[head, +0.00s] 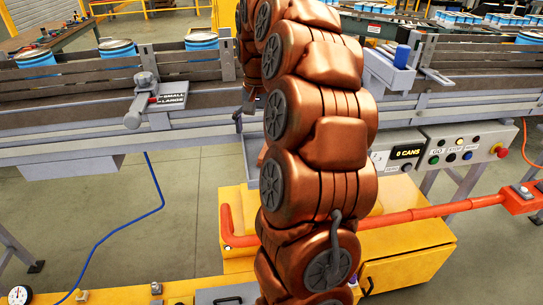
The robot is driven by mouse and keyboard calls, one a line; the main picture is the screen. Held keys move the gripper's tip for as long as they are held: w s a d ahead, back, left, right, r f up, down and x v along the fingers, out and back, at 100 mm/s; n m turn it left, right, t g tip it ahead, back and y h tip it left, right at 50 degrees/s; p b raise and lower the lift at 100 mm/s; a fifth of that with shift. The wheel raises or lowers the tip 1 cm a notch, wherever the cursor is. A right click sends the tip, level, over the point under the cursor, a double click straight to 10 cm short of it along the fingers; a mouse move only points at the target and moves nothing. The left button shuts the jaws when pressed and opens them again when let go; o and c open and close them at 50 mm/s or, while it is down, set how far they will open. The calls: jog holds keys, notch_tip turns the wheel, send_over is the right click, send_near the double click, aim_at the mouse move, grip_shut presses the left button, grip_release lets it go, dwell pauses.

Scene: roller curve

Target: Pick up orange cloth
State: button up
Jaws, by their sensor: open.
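No orange cloth can be made out in the head view. My copper-coloured arm rises through the middle of the picture and hides part of the conveyor behind it. My gripper (243,108) seems to show only as a small dark part at the left edge of the arm, in front of the conveyor side. The rest of it is hidden behind the arm. Nothing is seen held in it.
A roller conveyor (70,128) with blue-banded cans (118,52) runs across the back. A size lever (140,100) juts out from it. A control panel (468,140) and a display reading 0 CANS (406,152) are at right. A blue cable (150,212) crosses the floor.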

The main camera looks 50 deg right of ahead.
jog(key=d, duration=0.2)
jog(key=d+m, duration=0.1)
jog(key=d, duration=0.1)
jog(key=shift+f, duration=0.3)
jog(key=shift+s+d+f+p, duration=0.1)
jog(key=shift+f+p, duration=0.6)
jog(key=shift+f, duration=1.2)
jog(key=shift+s+d+f+p, duration=0.1)
jog(key=shift+f+p, duration=0.6)
jog(key=shift+f, duration=1.2)
jog(key=c, duration=1.3)
jog(key=shift+r, duration=0.1)
